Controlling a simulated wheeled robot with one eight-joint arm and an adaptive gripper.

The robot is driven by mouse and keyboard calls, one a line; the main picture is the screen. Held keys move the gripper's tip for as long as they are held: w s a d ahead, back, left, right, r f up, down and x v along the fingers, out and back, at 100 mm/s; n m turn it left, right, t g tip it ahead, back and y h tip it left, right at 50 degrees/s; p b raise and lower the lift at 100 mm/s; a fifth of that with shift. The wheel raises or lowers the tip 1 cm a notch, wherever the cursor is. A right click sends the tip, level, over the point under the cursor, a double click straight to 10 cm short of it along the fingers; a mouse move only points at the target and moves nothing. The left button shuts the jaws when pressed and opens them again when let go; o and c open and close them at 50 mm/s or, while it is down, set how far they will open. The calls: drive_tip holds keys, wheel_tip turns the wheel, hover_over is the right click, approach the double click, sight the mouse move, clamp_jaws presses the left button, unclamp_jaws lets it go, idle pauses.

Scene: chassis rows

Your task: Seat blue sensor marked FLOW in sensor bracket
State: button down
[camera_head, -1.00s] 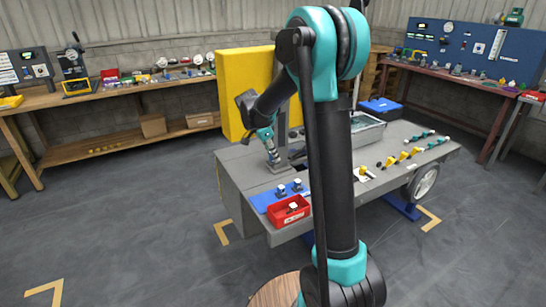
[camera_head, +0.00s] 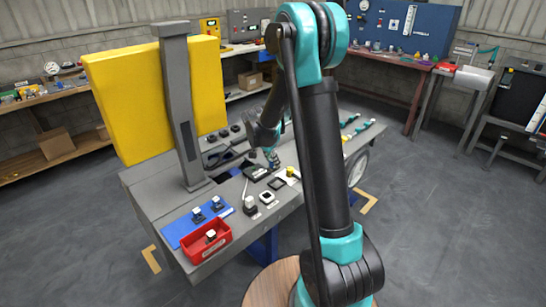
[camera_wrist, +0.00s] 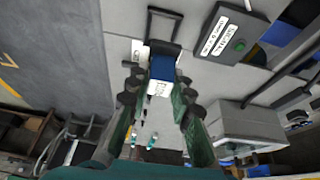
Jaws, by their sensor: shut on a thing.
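My gripper (camera_wrist: 160,92) is shut on a blue block (camera_wrist: 162,68), the sensor, with a white label facing the wrist camera; its lettering is too small to read. In the wrist view, a dark open frame (camera_wrist: 163,14), possibly the sensor bracket, stands just beyond the block. I cannot tell whether they touch. In the head view, my gripper (camera_head: 271,158) is low over the grey chassis bench (camera_head: 150,200), beside small black fittings. The held block is not clear there.
A blue mat (camera_head: 183,229) with small white-topped parts and a red bin (camera_head: 193,248) lie at the near left. A tall grey post (camera_head: 180,110) and a yellow panel (camera_head: 120,100) stand behind. The wrist view shows a labelled box with a green button (camera_wrist: 228,36).

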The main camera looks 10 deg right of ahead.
drive_tip(key=shift+w+d+f, duration=0.15)
drive_tip(key=shift+d, duration=0.3)
drive_tip(key=shift+w+d+f, duration=0.1)
drive_tip(key=shift+w+d, duration=0.05)
drive_tip(key=shift+d, duration=0.25)
drive_tip(key=shift+d+f, duration=0.1)
drive_tip(key=shift+f, duration=3.25)
drive_tip(key=shift+f, duration=0.55)
drive_tip(key=shift+f, duration=0.35)
drive_tip(key=c, duration=1.3)
unclamp_jaws()
drive_tip(key=shift+f, duration=0.1)
drive_tip(key=shift+o, duration=0.2)
drive_tip(key=v, duration=1.2)
